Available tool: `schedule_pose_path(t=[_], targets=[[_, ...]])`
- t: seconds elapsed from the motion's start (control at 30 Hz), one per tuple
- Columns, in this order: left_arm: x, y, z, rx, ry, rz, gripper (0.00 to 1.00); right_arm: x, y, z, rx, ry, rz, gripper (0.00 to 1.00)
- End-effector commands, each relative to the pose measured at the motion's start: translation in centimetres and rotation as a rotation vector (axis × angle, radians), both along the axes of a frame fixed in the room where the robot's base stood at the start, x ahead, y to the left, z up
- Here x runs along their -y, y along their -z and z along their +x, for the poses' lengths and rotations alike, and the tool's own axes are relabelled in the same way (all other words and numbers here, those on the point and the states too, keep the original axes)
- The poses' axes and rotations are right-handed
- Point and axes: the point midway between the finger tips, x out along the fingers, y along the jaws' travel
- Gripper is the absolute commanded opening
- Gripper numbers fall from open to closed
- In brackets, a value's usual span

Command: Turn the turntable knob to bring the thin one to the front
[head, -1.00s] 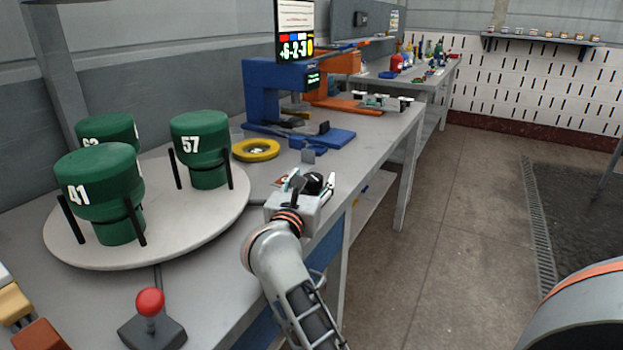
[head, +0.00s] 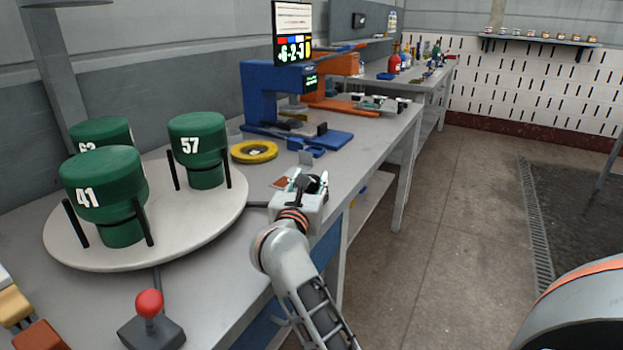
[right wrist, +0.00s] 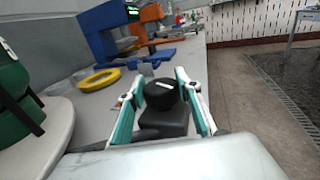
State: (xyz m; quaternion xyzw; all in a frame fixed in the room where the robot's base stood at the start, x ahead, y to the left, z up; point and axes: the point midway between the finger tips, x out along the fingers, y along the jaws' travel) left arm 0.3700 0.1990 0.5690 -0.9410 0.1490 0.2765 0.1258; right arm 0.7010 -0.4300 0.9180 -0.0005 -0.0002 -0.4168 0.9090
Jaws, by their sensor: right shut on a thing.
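The round white turntable (head: 190,238) carries green cylinders in black posts. Cylinder 41 (head: 103,175) is at its near side, cylinder 57 (head: 203,130) at the right, and a third (head: 112,130), its number partly hidden, behind 41. They look alike in width; I cannot tell which is the thin one. The black knob (right wrist: 161,94), with a white mark on top, sits on a dark block at the bench's front edge. My right gripper (head: 308,183) is shut on the knob, one finger on each side in the right wrist view (right wrist: 162,92). My left gripper is out of view.
A red-balled joystick (head: 149,304) stands at the near bench edge. A yellow ring (head: 255,151) and a blue press-like stand (head: 268,95) are beyond the turntable. The floor to the right is clear.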

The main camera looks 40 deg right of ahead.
Motion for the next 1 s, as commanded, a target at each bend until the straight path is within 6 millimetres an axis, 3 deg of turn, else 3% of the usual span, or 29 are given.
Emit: schedule_pose_path(t=[0.2,0.6,1.0], targets=[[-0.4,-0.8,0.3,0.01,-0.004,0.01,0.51,0.2,-0.8,-0.2,0.005,-0.133,-0.005,0.12],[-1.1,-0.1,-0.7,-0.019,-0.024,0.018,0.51,0.1,-0.4,-0.1,0.001,-0.383,-0.006,0.12],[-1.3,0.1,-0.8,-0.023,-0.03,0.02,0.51,0.0,0.0,0.0,0.0,-0.468,0.001,0.12]])
